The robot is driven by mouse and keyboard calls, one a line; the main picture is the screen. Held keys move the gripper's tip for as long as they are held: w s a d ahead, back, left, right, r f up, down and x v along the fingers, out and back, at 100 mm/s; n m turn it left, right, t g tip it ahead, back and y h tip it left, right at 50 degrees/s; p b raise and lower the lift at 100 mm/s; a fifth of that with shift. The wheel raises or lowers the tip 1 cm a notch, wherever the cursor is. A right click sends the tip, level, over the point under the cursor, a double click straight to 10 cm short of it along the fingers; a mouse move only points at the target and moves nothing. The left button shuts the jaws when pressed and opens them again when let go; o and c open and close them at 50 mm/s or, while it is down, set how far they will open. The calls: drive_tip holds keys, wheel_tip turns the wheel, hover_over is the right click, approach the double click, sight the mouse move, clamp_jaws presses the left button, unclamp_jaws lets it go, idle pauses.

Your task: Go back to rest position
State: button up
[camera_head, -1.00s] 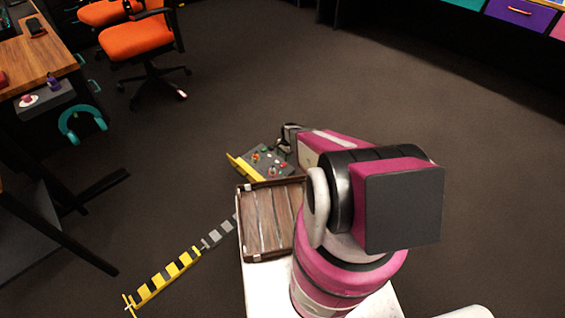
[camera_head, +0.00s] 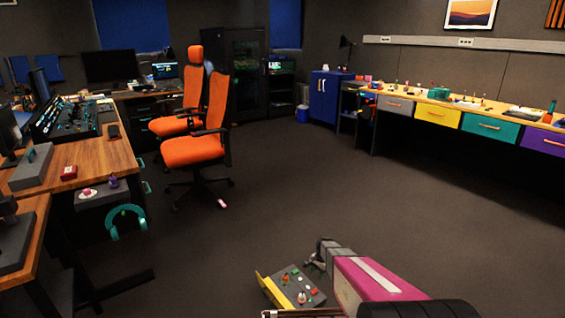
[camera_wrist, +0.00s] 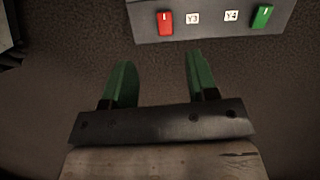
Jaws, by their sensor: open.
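My gripper (camera_wrist: 155,82) is open in the wrist view, its two green fingers apart with nothing between them but the dark carpet behind. In the head view the panel (camera_head: 307,296) lies low at the bottom centre, with several coloured knobs and a yellow edge. My pink and black arm reaches toward it from the right, and my gripper (camera_head: 314,264) is small there beside the panel's upper right corner.
Two orange office chairs (camera_head: 196,150) stand at left centre by a wooden desk (camera_head: 84,158) with a control console. A long bench with coloured drawers (camera_head: 434,113) runs along the right.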

drive_tip(key=s+r+n, duration=0.3)
drive_tip(key=s+r, duration=0.4)
drive_tip(key=r, duration=0.5)
drive_tip(key=s+a+r+n+h, duration=0.1)
drive_tip(key=s+r+n, duration=0.3)
drive_tip(key=s+r, duration=0.3)
drive_tip(key=s+r+n+t, duration=0.1)
drive_tip(key=s+r+n, duration=0.2)
drive_tip(key=s+r, duration=0.4)
wheel_tip(320, 180, up, 10)
drive_tip(key=shift+s+a+f+h, duration=0.15)
drive_tip(key=shift+s+a+h, duration=0.2)
drive_tip(key=shift+h, duration=0.05)
